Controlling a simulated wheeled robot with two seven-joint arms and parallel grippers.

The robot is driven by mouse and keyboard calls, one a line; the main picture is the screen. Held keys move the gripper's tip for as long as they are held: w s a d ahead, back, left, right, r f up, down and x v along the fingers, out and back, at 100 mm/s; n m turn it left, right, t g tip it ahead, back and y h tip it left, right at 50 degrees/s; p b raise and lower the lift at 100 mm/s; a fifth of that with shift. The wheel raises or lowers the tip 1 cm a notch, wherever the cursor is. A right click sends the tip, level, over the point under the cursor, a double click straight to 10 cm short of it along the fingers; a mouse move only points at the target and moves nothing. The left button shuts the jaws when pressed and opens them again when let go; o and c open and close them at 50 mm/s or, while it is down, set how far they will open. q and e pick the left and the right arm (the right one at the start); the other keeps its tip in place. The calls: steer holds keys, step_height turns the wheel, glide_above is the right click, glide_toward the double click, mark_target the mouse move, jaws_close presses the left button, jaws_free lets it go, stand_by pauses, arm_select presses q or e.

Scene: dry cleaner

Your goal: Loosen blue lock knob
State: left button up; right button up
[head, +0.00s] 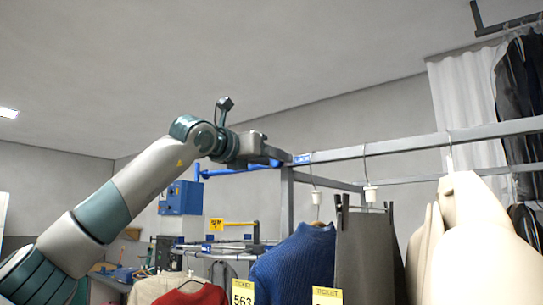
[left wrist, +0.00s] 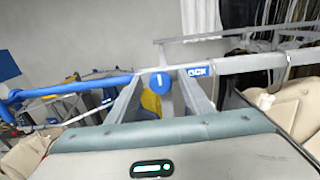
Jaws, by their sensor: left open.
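The blue lock knob (left wrist: 160,82) is a round blue disc with a short white mark, at the end of the rail in the left wrist view. A blue label (left wrist: 199,71), apparently reading LOCK, is right of it; the label also shows in the head view (head: 303,158). My left gripper (head: 283,155) is open at the rail's left end. In the left wrist view its two fingers appear on either side of the knob. I cannot tell whether they touch it. In the head view the knob is hidden by the gripper. My right gripper is not in view.
A grey metal rail (head: 400,145) runs right from the gripper, with hanging garments such as a blue sweater (head: 295,265) and a cream coat (head: 485,255) below. A blue bar (left wrist: 70,87) extends left of the knob. A blue box (head: 181,198) is behind my arm.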

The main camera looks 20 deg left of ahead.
arm_select(q)
steer(key=c, duration=1)
